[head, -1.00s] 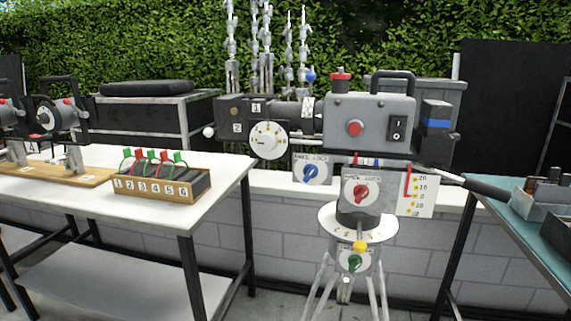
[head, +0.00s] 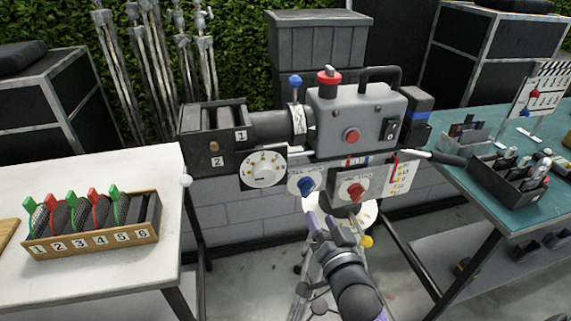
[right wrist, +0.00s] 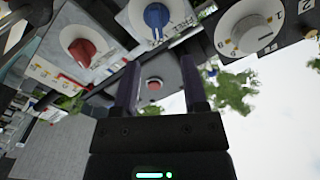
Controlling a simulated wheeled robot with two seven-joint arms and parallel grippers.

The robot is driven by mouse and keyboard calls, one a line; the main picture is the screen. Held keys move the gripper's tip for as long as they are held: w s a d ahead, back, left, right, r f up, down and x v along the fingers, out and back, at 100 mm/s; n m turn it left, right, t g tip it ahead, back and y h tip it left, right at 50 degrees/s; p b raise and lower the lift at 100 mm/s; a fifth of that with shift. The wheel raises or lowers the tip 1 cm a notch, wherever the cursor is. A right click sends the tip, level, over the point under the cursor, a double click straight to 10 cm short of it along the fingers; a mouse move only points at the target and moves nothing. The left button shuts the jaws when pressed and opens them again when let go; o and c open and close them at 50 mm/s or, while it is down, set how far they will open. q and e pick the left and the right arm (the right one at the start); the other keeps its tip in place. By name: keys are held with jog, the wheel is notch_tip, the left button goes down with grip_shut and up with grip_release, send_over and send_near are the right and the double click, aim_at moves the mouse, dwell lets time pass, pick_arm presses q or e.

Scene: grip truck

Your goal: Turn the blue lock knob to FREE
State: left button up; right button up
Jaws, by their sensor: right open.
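The blue lock knob (head: 306,185) is on a small white plate under the front of the grey camera (head: 365,112). In the right wrist view, tilted over, the blue knob (right wrist: 157,16) shows near the top, beyond the fingers. My right gripper (head: 322,220) is open, just below the knob in the head view. In the right wrist view its fingers (right wrist: 159,85) stand apart with nothing held between them. My left gripper is not in view.
A red knob (head: 355,191) sits on a plate close to the right of the blue knob. A white dial (head: 263,168) is to its left. A yellow ball (head: 367,241) is below. A white table (head: 90,180) stands left and a teal table (head: 460,135) right.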

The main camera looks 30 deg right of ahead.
aim_at(311, 191)
jog(key=x, duration=0.2)
jog(key=b+x, duration=0.1)
jog(key=x, duration=0.1)
jog(key=shift+w+d, duration=0.3)
jog(key=shift+d, duration=0.2)
jog(key=b+x, duration=0.1)
jog(key=x, duration=0.3)
jog(key=shift+w, duration=0.25)
jog(key=c, duration=0.7)
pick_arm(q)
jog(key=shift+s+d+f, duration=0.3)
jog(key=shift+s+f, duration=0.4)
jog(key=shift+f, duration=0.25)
pick_arm(e)
grip_shut()
